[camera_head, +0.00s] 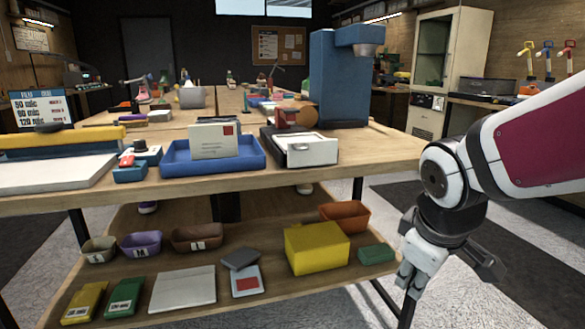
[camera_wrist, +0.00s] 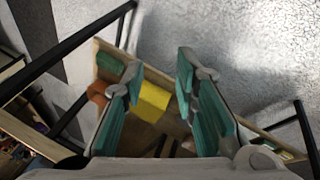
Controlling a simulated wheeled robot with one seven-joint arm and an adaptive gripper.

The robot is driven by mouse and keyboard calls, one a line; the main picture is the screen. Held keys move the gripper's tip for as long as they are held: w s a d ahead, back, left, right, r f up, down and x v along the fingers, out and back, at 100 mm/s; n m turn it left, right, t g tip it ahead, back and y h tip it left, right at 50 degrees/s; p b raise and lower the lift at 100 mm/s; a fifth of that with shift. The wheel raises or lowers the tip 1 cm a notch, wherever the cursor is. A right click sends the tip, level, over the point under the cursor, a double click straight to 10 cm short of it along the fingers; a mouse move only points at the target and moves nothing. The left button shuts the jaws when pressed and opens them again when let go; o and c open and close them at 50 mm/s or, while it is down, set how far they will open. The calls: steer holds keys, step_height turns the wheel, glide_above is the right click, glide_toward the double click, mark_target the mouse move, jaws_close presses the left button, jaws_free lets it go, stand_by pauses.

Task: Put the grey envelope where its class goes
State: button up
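A pale grey-cream envelope (camera_head: 214,141) with a red stamp stands upright, leaning a little, in a blue tray (camera_head: 180,169) on the workbench. It is the only clear envelope I see. On the lower shelf are three small bins: a grey-green one (camera_head: 99,250), a purple one (camera_head: 141,244) and a brown one (camera_head: 197,238). They bear small letter tags, hard to read. My gripper (camera_head: 408,276) hangs right of the bench, below the tabletop and far from the envelope. In the wrist view its teal-padded fingers (camera_wrist: 160,72) are apart with nothing between them.
The lower shelf also holds a yellow box (camera_head: 317,248), an orange bin (camera_head: 345,216), a green box (camera_head: 376,253) and a white slab (camera_head: 183,289). A blue machine (camera_head: 338,80) and a white-topped box (camera_head: 305,150) stand right of the tray. Floor is clear beyond the bench's right end.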

steer(key=s+a+r+m+g+y, duration=0.15)
steer(key=s+m+g, duration=0.45)
steer(key=s, duration=1.9)
step_height(320, 180, up, 38)
steer(key=m+t+p, duration=0.1)
steer(key=t+p, duration=0.4)
steer(key=p, duration=3.1)
steer(key=shift+d+m+t, duration=0.3)
steer(key=shift+m, duration=0.1)
steer(key=shift+f, duration=0.15)
